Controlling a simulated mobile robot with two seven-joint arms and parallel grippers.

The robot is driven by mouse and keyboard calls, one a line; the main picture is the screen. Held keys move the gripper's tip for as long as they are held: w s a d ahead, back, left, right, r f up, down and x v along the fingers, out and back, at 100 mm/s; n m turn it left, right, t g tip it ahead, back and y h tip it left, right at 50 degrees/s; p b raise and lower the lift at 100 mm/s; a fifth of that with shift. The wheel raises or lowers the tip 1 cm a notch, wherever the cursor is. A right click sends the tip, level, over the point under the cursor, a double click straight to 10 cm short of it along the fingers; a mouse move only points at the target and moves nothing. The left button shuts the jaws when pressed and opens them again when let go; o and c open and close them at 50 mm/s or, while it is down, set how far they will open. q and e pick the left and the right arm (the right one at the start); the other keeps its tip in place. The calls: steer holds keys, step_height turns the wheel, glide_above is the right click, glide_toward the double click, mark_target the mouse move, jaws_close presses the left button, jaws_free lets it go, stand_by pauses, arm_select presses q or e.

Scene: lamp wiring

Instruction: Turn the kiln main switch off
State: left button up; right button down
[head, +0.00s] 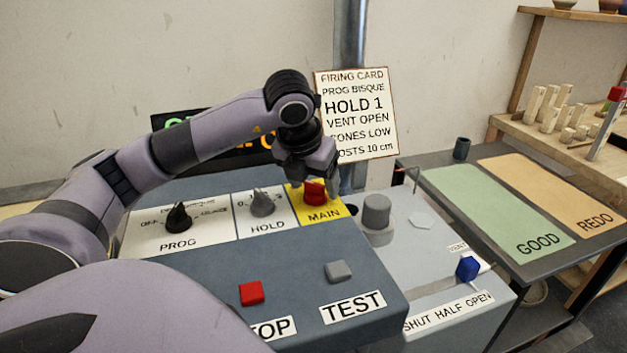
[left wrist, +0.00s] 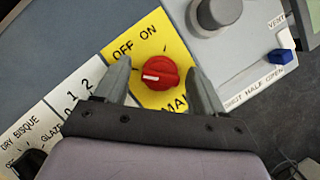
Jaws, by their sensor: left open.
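The kiln main switch is a red round knob (head: 314,193) on a yellow plate marked MAIN, at the right end of the control panel's sloped top. It also shows in the left wrist view (left wrist: 165,73), with a white mark on its left side and OFF and ON printed above it. My left gripper (head: 309,178) is right over the knob, pointing down. In the left wrist view its open fingers stand on either side of the knob, with gaps between them and it. My left gripper partly hides the knob in the head view. My right gripper is out of view.
The PROG knob (head: 178,217) and HOLD knob (head: 262,203) are left of the main switch. A red STOP button (head: 251,293) and grey TEST button (head: 339,271) are nearer. A grey cylinder (head: 376,213) and blue vent knob (head: 467,268) are to the right. A firing card (head: 357,113) stands behind.

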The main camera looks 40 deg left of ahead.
arm_select(q)
steer(key=v, duration=0.7)
stand_by(0.6)
